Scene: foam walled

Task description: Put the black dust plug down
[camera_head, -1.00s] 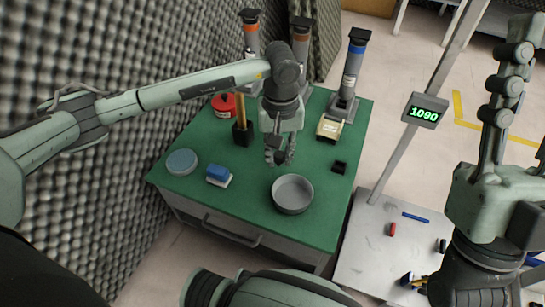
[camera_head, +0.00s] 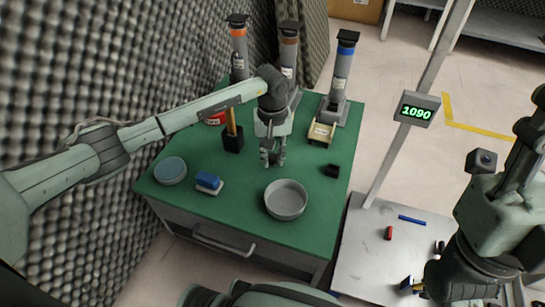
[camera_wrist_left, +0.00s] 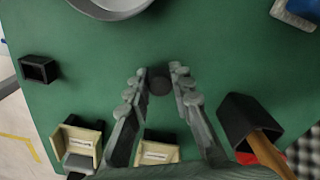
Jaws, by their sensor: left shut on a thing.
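The black dust plug (camera_wrist_left: 159,85) shows in the left wrist view as a small dark round piece between my left fingertips. My left gripper (camera_wrist_left: 160,82) is shut on it, over green tabletop; any gap beneath the plug is hard to judge. In the head view my left gripper (camera_head: 272,160) points down above the green table (camera_head: 240,215), just behind the grey round bowl (camera_head: 286,208). The plug cannot be made out there. My right arm is at the right edge, with its gripper partly cut off; its opening cannot be told.
A black open box (camera_head: 332,171) and a yellowish box (camera_head: 320,134) stand to the right of the left gripper. A black holder (camera_head: 233,140) with a wooden handle, a blue block (camera_head: 207,180) and a round tin (camera_head: 171,170) are to the left. Capped cylinders (camera_head: 341,75) stand behind.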

